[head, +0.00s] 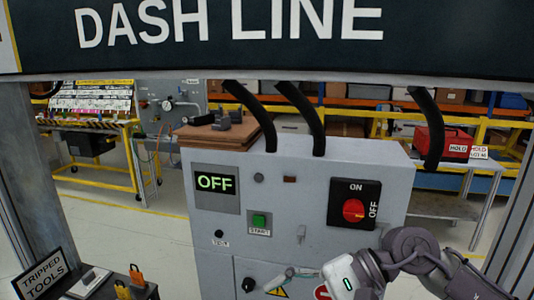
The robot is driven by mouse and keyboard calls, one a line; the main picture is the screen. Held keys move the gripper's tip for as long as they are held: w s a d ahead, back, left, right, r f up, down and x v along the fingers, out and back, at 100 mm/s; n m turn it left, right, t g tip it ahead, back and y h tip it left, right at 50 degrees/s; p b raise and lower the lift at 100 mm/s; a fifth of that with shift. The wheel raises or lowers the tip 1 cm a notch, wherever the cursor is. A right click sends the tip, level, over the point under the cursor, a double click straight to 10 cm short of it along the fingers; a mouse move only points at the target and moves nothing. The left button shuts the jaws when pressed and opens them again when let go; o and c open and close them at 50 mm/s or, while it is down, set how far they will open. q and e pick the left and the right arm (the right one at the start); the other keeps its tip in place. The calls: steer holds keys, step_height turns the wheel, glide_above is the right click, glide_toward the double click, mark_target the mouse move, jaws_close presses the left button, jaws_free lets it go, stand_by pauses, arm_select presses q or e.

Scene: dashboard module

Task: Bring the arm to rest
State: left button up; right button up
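My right arm comes in from the lower right, in front of the grey control cabinet (300,185). Its wrist, with a lit green mark, is bent to the left low in the view. My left arm and gripper are out of view.
The cabinet carries an OFF display (215,183), a green START button (259,221) and a red rotary switch (354,211) with its handle horizontal. A red box (445,143) sits behind right.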

steer(key=w+a+r+m+t+y, duration=0.1)
steer(key=a+r+m+t+y, duration=0.2)
steer(key=r+m+t+y, duration=0.85)
steer(key=w+d+f+m+t+h, duration=0.2)
steer(key=w+d+m+t+h, duration=0.15)
steer(key=m, duration=0.65)
steer(key=w+d+f+m+t+h, duration=0.2)
steer(key=m+t+h, duration=0.2)
steer(key=m, duration=0.6)
steer(key=w+d+f+m+h, duration=0.2)
steer(key=d+f+m+h, duration=0.9)
steer(key=f+m+h, duration=0.6)
steer(key=s+d+f+m+g, duration=0.4)
steer(key=s+f+m+g, duration=0.3)
steer(key=s+f+m, duration=0.4)
steer(key=s+f+m+g, duration=0.3)
steer(key=s+f+g, duration=0.3)
steer(key=s+f, duration=0.5)
steer(key=s+f+g, duration=0.2)
steer(key=s+f, duration=0.1)
steer(key=f, duration=2)
steer(key=s+d+f+g, duration=0.1)
steer(key=s+d+f, duration=0.1)
steer(key=s+f, duration=1.5)
steer(key=shift+s+d, duration=0.2)
steer(key=shift+d, duration=0.2)
